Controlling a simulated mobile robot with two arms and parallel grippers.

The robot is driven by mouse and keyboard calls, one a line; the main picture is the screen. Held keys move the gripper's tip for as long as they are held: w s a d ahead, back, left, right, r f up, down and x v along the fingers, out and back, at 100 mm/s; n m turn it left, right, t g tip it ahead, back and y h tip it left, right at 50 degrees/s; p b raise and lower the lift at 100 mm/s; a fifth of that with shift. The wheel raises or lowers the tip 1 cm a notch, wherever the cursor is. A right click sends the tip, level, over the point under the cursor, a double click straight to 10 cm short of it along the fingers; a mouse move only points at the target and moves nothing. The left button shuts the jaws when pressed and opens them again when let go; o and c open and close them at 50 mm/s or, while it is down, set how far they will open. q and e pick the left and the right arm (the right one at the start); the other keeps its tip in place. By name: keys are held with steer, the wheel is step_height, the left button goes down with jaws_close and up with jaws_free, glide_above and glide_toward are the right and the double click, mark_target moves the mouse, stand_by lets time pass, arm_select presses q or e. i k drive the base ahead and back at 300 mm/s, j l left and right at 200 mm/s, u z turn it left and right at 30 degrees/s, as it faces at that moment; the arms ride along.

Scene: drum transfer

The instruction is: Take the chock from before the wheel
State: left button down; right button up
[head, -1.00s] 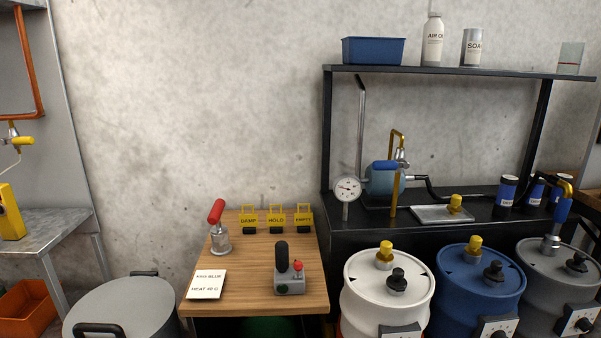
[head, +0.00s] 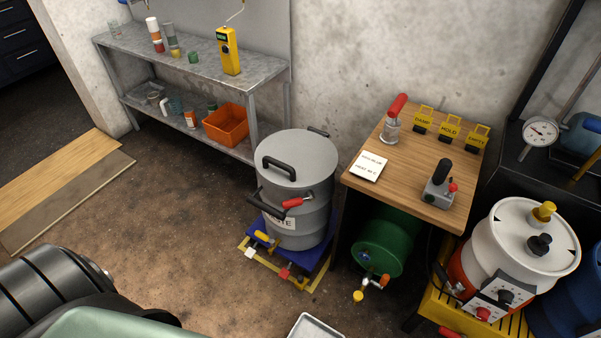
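A grey lidded drum (head: 296,180) stands upright on a low blue wheeled base (head: 318,254) on the floor, left of the wooden table. Yellow edging (head: 313,284) lies on the floor around the base. Small parts show at the base's front: a white block (head: 250,253), a red piece (head: 285,272) and a yellow piece (head: 262,236). They are too small to tell which is the chock or a wheel. Neither gripper is in view.
A green drum (head: 385,243) lies under the wooden table (head: 408,182), its tap facing forward. A grey shelf (head: 190,55) with an orange bin (head: 226,124) stands behind left. White drum (head: 520,240) is at right. A tray (head: 316,327) lies in front.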

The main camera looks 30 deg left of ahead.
mark_target(302, 280)
steer(key=u, duration=0.85)
